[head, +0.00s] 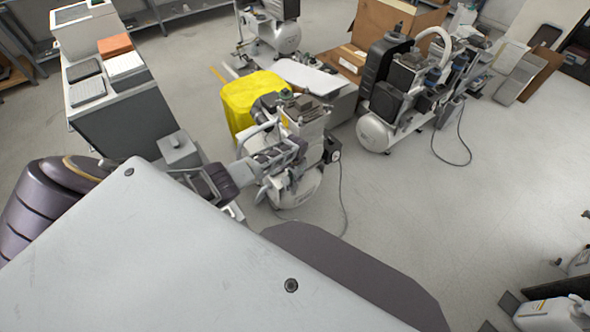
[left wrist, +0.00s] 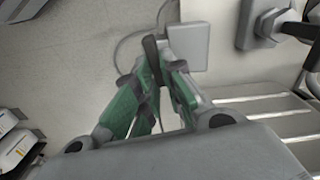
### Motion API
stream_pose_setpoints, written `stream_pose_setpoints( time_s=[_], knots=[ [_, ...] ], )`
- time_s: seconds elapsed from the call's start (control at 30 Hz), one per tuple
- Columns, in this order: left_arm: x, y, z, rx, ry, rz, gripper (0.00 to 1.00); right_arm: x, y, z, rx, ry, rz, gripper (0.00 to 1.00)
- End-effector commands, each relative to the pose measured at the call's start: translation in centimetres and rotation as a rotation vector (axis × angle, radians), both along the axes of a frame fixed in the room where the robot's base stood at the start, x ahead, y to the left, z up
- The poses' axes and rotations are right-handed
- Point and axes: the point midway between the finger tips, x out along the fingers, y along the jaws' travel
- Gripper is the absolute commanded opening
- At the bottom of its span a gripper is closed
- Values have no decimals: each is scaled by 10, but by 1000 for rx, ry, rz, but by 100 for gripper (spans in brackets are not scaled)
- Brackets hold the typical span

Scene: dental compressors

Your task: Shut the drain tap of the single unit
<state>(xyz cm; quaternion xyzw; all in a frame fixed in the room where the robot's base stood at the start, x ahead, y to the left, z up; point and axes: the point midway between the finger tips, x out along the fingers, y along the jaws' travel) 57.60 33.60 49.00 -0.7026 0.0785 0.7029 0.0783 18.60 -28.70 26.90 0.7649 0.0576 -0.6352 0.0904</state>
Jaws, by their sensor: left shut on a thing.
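The single unit, a compressor with a white tank (head: 297,190) and a grey and dark motor head, stands on the floor near the middle of the head view. My left gripper (head: 292,153) reaches in from the left and overlaps its near side. In the left wrist view, the green-padded fingers of my left gripper (left wrist: 156,75) converge on a slim dark part (left wrist: 151,48) beside a pale grey box. I cannot tell for certain whether this part is the drain tap; the tap is not clear in the head view. My right gripper is not in view.
A yellow cloth or cover (head: 240,103) lies just behind the single unit. A larger compressor (head: 376,132) stands to its right. A grey cabinet (head: 118,112) stands at the left. A power cord (head: 345,205) trails on the floor; the floor at right is mostly clear.

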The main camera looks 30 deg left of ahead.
Motion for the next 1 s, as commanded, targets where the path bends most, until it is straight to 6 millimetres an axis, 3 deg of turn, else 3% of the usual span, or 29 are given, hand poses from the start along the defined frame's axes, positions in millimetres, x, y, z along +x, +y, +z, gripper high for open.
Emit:
stream_pose_setpoints(
  time_s=[0.4, 0.87, 0.9, 1.0],
  knots=[
    [-2, -3, -1, -2, 2, -170, 0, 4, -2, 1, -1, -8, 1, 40],
    [-2, -4, -1, -2, 2, -187, 0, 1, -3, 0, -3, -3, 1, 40],
    [-2, -4, -1, -2, 2, -187, 12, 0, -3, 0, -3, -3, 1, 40],
    [-2, -3, -1, -1, 2, -186, 25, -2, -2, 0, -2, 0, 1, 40]
  ],
)
